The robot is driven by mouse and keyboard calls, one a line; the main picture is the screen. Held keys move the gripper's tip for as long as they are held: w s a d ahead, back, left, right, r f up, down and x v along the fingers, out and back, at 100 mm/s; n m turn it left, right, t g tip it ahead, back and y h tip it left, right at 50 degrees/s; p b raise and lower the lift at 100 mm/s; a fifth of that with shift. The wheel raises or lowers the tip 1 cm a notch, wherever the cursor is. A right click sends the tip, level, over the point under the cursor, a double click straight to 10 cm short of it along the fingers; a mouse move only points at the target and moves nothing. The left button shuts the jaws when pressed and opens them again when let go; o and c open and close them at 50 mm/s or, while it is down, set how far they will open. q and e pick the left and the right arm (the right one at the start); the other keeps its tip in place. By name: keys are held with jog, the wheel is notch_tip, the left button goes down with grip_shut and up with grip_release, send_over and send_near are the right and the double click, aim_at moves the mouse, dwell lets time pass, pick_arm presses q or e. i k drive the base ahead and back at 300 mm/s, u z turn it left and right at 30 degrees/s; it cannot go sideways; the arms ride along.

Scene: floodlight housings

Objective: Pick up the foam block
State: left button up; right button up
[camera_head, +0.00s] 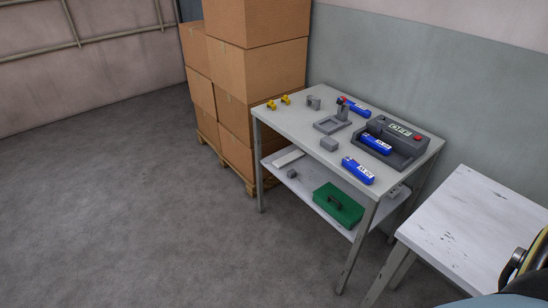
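A small plain grey block (329,144) sits near the front edge of the grey table top (288,122); it may be the foam block, but I cannot tell its material. Another grey block (314,102), with a notch or opening, stands further back on the same table. A small dark grey block (292,173) lies on the lower shelf. Neither of my grippers can be made out in the head view.
The table also holds blue battery packs (358,170), a dark charger (405,137), a grey stand (334,122) and yellow pieces (285,100). A green case (338,204) is on the shelf. Cartons (262,75) stand left; a white table (470,225) right. Left floor is clear.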

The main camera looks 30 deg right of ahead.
aim_at(330, 145)
jog(key=u, duration=0.45)
jog(key=i, duration=0.6)
jog(key=z, duration=0.4)
jog(key=i, duration=1.65)
jog(key=z, duration=1.75)
jog(key=i, duration=0.65)
jog(key=z, duration=0.6)
